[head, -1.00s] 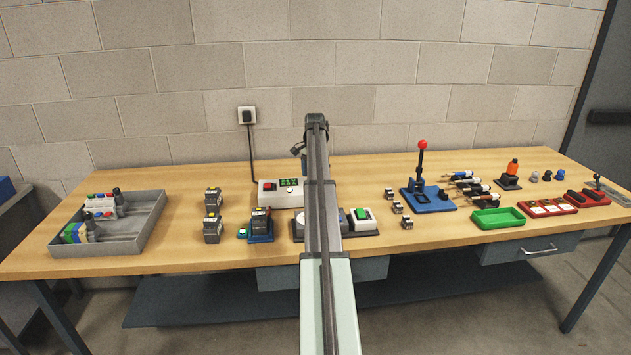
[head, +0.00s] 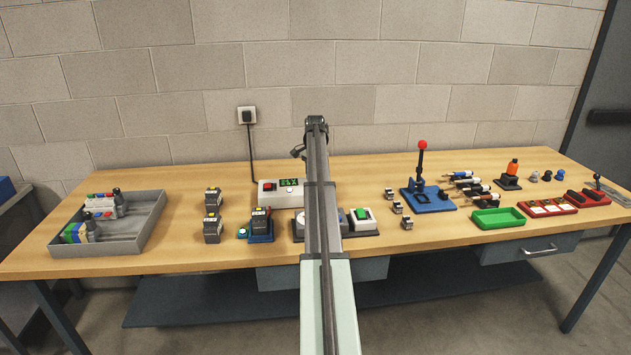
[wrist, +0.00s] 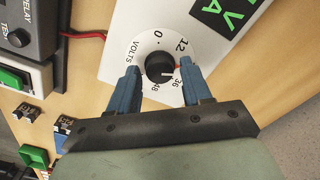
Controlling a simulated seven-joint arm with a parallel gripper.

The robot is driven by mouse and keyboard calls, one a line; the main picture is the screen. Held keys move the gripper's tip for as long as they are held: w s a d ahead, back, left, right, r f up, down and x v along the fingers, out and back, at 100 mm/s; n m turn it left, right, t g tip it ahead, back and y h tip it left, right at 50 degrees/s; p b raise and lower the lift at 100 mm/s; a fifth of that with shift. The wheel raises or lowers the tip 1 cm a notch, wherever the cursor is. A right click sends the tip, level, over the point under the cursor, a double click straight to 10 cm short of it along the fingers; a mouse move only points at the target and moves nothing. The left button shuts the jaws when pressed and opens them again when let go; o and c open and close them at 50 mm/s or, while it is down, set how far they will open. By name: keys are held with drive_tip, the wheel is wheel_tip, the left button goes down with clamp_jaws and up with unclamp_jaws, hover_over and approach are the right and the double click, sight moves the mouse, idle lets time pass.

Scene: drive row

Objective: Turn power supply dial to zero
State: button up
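The power supply (head: 268,194) is a pale box with a red button and a green display, standing at the back of the bench. In the head view my arm hides its dial. In the wrist view the black round dial (wrist: 160,67) sits on a white scale plate marked VOLTS, 0, 12, 36 and 48.
In the wrist view the green display (wrist: 228,12) is beside the scale plate, and a red wire and a DELAY unit (wrist: 28,28) lie to the left. In the head view, a green-button box (head: 361,217) and small relays (head: 398,207) stand right of my arm.

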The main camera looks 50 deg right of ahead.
drive_tip(key=c, duration=0.6)
drive_tip(key=shift+o, duration=0.2)
drive_tip(key=n, duration=1.8)
drive_tip(key=shift+n, duration=0.4)
drive_tip(key=o, duration=1.6)
drive_tip(key=shift+r, duration=0.2)
